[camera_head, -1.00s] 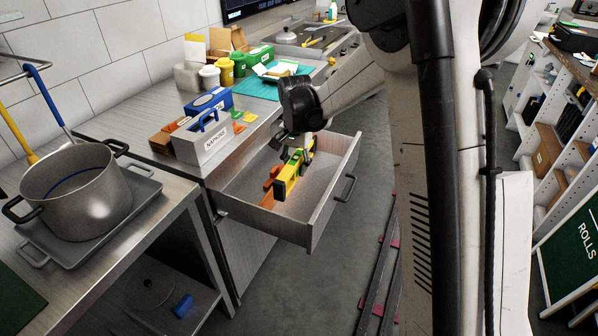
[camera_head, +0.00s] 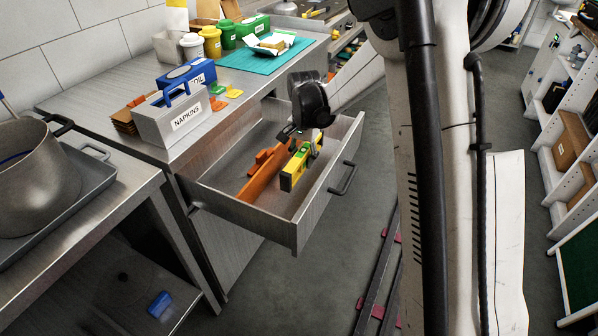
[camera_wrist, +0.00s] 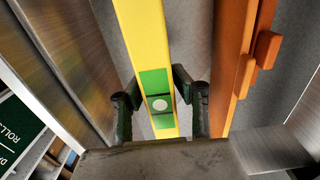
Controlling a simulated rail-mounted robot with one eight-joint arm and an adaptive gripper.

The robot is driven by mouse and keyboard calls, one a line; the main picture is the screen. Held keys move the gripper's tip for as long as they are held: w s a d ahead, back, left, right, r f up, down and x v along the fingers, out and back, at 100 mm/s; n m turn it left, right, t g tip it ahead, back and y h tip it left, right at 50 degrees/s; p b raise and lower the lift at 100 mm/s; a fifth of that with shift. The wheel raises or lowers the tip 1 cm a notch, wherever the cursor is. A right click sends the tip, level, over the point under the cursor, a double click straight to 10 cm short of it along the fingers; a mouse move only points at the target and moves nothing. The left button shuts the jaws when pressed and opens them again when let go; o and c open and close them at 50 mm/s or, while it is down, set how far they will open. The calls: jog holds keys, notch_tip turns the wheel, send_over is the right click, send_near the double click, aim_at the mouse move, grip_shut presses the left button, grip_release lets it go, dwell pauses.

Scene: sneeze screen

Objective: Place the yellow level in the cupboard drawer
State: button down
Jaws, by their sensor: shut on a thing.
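The yellow level (camera_head: 291,178) is in the open cupboard drawer (camera_head: 232,209), with its near end low inside the walls. My gripper (camera_head: 305,138) is over the drawer and shut on the level. In the wrist view the level (camera_wrist: 147,42) runs away from me between the two fingers (camera_wrist: 161,108), which sit at its green middle section. An orange tool (camera_head: 262,172) lies in the drawer to the left of the level. It also shows in the wrist view (camera_wrist: 240,60), apart from the level. Whether the level touches the drawer floor I cannot tell.
A grey napkin box (camera_head: 172,121) and a blue box (camera_head: 186,75) stand on the steel counter behind the drawer. A pot (camera_head: 35,170) on a tray is at the left. Drawer walls stand close on both sides of my gripper.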

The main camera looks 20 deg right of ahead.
aim_at(303, 178)
jog(key=shift+f+b, duration=0.4)
jog(key=shift+f, duration=2.05)
jog(key=shift+f, duration=0.15)
jog(key=c, duration=1.4)
grip_release()
jog(key=shift+c, duration=0.2)
